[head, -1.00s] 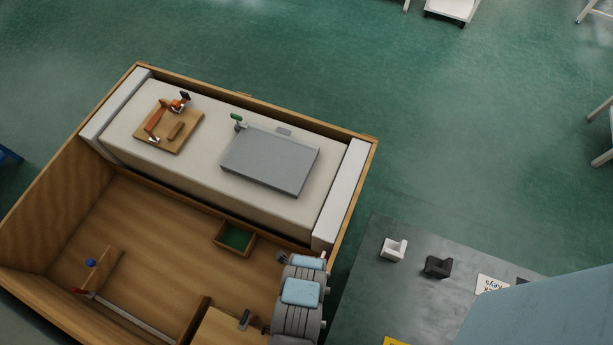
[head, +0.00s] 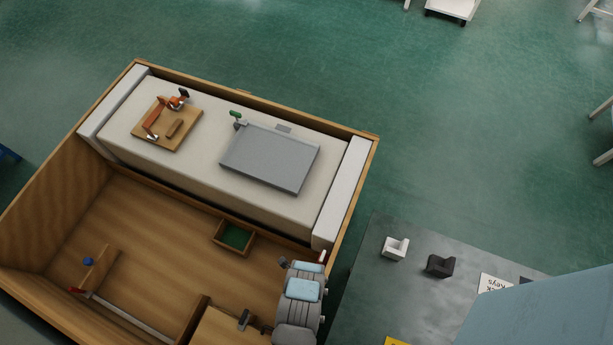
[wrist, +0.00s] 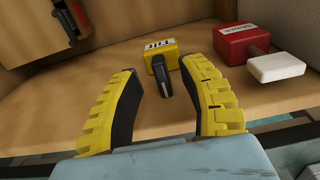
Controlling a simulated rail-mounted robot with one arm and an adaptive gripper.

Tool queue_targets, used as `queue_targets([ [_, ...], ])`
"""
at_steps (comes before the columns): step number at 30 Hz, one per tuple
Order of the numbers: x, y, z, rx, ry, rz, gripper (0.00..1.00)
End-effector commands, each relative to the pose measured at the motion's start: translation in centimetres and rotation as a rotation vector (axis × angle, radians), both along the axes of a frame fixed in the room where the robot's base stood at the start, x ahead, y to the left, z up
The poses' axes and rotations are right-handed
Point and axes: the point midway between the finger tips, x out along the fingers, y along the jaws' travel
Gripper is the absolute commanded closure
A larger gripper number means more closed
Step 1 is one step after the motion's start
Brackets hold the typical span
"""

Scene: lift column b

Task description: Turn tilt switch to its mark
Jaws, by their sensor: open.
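The tilt switch is a yellow block (wrist: 161,54) with a white label in the wrist view, standing on a wooden surface. Its black lever (wrist: 162,80) points toward me and slightly right, with a pale tip. My gripper (wrist: 158,72) is open, its yellow, dark-padded fingers apart on either side of the lever. The lever lies between the fingertips in the picture; no contact is visible. I cannot make out a target mark. In the head view, the arm hides the switch.
A red labelled block (wrist: 242,44) with a white handle (wrist: 276,67) stands right of the switch. A black lever (wrist: 65,22) is on the wooden panel at upper left. A grey plate (head: 270,158) lies on the pale bench top in the head view.

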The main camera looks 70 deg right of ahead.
Motion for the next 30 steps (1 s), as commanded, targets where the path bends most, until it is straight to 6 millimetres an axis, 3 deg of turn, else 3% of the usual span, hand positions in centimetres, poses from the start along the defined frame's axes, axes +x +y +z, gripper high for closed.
queue_targets([
  [9,-0.1,0.0,-1.8,0.001,0.0,-0.003,0.59],
  [20,0.0,0.1,-2.0,0.001,0.0,-0.002,0.58],
  [24,0.0,0.1,-2.0,0.0,0.0,-0.002,0.98],
  [30,0.0,0.1,-2.0,0.001,0.0,-0.001,1.0],
])
